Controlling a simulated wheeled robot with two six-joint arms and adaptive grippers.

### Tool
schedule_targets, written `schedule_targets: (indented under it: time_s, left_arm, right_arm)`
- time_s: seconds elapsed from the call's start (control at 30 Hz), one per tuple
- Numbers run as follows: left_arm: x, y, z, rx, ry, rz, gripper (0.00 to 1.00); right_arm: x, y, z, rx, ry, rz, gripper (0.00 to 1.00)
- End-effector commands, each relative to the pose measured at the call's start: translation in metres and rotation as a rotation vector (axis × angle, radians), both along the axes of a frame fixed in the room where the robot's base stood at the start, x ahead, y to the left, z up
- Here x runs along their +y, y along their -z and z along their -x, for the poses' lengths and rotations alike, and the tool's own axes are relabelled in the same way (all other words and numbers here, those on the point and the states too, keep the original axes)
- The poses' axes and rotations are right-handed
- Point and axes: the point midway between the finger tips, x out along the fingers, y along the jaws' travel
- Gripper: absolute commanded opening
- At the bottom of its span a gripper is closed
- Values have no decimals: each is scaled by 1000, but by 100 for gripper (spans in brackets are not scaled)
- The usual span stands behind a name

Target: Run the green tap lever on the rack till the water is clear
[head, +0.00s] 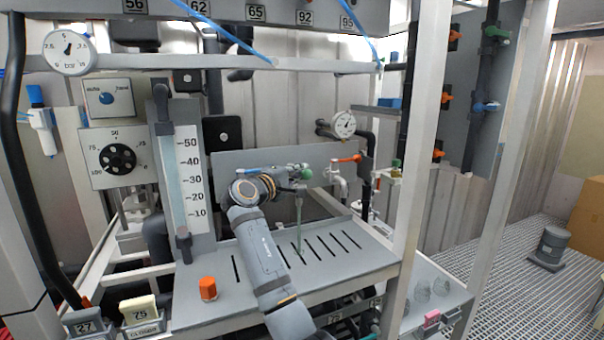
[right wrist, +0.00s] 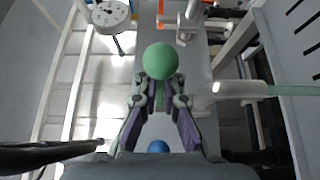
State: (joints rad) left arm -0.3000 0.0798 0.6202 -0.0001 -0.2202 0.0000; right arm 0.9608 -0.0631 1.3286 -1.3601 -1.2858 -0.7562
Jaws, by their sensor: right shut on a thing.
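My right gripper (head: 291,178) is at the taps on the grey rack panel (head: 240,162), reaching in from below. In the right wrist view, its fingers (right wrist: 160,84) are shut on the round green knob (right wrist: 160,60) of the green tap lever. In the head view, the green lever end (head: 306,174) shows just beyond the fingertips. A thin pale-green stream (head: 299,215) runs down from this tap to the slotted tray (head: 215,272). In the right wrist view, the pale spout (right wrist: 228,90) has a green stream at its end. My left gripper is out of view.
A second tap with an orange lever (head: 349,158) stands right of my gripper, below a round gauge (head: 343,125). An orange cap (head: 208,288) stands on the tray's left. A scaled level tube (head: 175,165) and a white rack post (head: 419,150) flank the area.

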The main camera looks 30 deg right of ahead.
Motion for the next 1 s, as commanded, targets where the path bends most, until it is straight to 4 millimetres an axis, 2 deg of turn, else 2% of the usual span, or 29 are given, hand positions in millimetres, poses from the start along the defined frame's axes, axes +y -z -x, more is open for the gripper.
schedule_targets:
  time_s: [0.53,0.57,0.6,0.73,1.0]
  left_arm:
    - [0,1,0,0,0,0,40]
    - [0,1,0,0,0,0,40]
    - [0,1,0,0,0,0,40]
    - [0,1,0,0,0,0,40]
    - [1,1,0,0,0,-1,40]
  right_arm:
    - [1,0,0,1,25,-1,0]
    - [1,0,0,1,25,-1,10]
    - [1,0,0,1,25,-1,15]
    - [1,0,0,0,25,-1,31]
    - [1,1,0,2,25,-1,31]
